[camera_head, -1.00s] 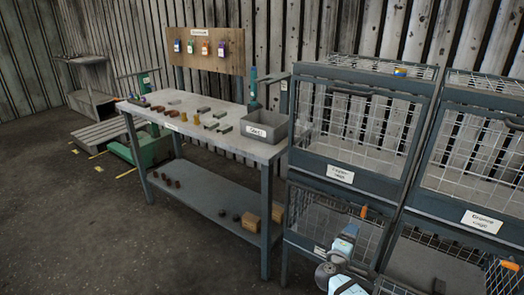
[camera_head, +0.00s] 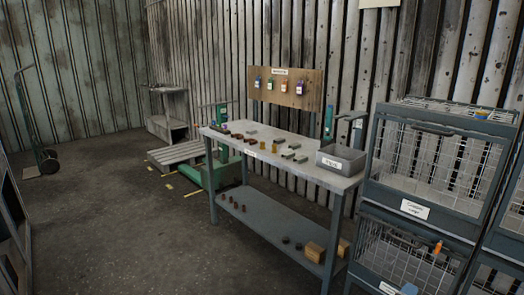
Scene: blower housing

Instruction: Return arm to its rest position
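Neither of my grippers shows in the head view. A small light blue piece (camera_head: 408,288) at the bottom edge, in front of the lower cage, looks like part of my arm. Its gripper cannot be made out. My other arm is out of view.
A grey workbench (camera_head: 225,134) with several small parts and a grey bin (camera_head: 341,160) stands in the middle. Wire cages (camera_head: 432,165) stand at the right. A green pallet jack (camera_head: 222,172) and a hand truck (camera_head: 38,130) are further back.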

